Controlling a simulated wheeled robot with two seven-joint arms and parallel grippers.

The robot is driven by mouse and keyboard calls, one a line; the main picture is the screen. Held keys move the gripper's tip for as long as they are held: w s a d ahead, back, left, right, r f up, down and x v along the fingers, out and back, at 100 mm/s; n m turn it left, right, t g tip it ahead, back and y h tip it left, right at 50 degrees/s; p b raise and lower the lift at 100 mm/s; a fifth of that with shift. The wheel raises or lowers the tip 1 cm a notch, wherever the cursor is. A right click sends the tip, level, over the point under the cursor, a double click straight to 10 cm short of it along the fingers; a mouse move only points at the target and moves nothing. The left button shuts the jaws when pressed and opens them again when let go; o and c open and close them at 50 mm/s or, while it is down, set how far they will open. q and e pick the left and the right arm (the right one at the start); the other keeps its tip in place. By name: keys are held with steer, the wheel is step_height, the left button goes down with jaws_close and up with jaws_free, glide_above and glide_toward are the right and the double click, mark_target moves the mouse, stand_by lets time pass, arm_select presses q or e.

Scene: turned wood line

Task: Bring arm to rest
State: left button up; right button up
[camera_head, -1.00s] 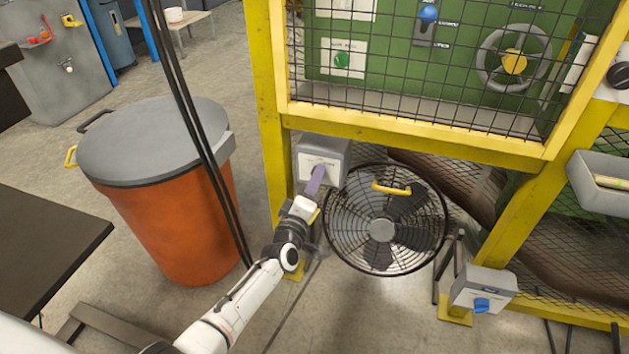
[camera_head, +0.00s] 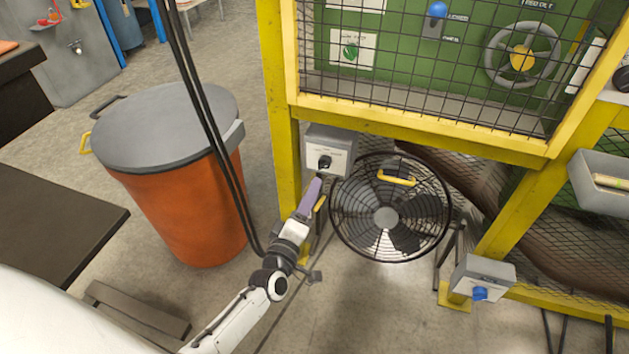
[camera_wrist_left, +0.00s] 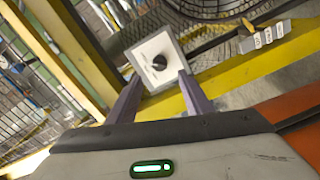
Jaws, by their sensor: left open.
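My left gripper (camera_head: 311,197) is in the head view, below a grey box with a black knob (camera_head: 325,162) on the yellow frame. In the left wrist view the gripper (camera_wrist_left: 158,100) has its two purple fingers apart with nothing between them. The knob box (camera_wrist_left: 156,62) shows ahead of the fingers there, and its black knob is clear of them. My left arm comes up from the bottom of the head view. My right gripper is not in view.
A black fan (camera_head: 388,210) stands just right of the gripper. An orange bin with a grey lid (camera_head: 165,125) is to the left, with black cables hanging before it. A yellow frame (camera_head: 283,130) with mesh rises behind. A second box with a blue knob (camera_head: 484,275) is at lower right.

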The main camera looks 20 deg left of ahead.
arm_select(q)
steer(key=shift+s, duration=0.3)
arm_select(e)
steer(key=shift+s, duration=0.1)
